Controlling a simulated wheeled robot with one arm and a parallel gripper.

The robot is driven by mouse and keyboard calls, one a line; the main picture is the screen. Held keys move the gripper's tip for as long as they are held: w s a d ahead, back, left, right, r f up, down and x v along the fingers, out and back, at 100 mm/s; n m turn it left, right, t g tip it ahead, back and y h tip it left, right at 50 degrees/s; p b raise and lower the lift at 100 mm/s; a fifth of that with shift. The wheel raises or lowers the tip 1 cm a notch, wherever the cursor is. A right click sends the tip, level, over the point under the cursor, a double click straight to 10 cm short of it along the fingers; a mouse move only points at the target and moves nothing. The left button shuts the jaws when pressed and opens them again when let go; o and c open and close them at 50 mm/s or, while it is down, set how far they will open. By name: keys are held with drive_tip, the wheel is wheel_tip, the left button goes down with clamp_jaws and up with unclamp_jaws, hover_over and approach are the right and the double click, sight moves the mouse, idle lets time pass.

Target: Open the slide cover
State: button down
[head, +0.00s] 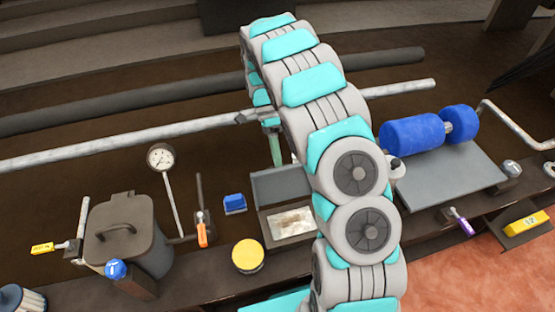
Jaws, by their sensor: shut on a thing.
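The slide cover seems to be the flat grey panel (275,186) at the back of a small open box. A pale, mottled surface (291,222) shows in the box in front of it. My arm arches over from the front and hides the right side of the box. My gripper (276,150) points down behind the panel's upper edge as a narrow pale green piece. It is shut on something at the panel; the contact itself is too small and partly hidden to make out.
A lidded grey bin (122,230), a dial gauge (161,158), a blue block (234,204) and a yellow round cap (247,256) stand to the left. A blue roller (412,134) and grey plate (450,172) are to the right. A long pipe (130,142) runs behind.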

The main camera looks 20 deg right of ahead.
drive_tip(key=shift+w, duration=0.1)
drive_tip(key=c, duration=0.9)
unclamp_jaws()
drive_tip(key=s+r, duration=0.1)
drive_tip(key=s, duration=0.4)
drive_tip(key=s+r+b, duration=0.1)
drive_tip(key=s+r, duration=0.1)
drive_tip(key=s, duration=0.3)
drive_tip(key=s+r+b, duration=0.1)
drive_tip(key=s+r, duration=0.1)
drive_tip(key=s, duration=0.4)
drive_tip(key=shift+s, duration=0.1)
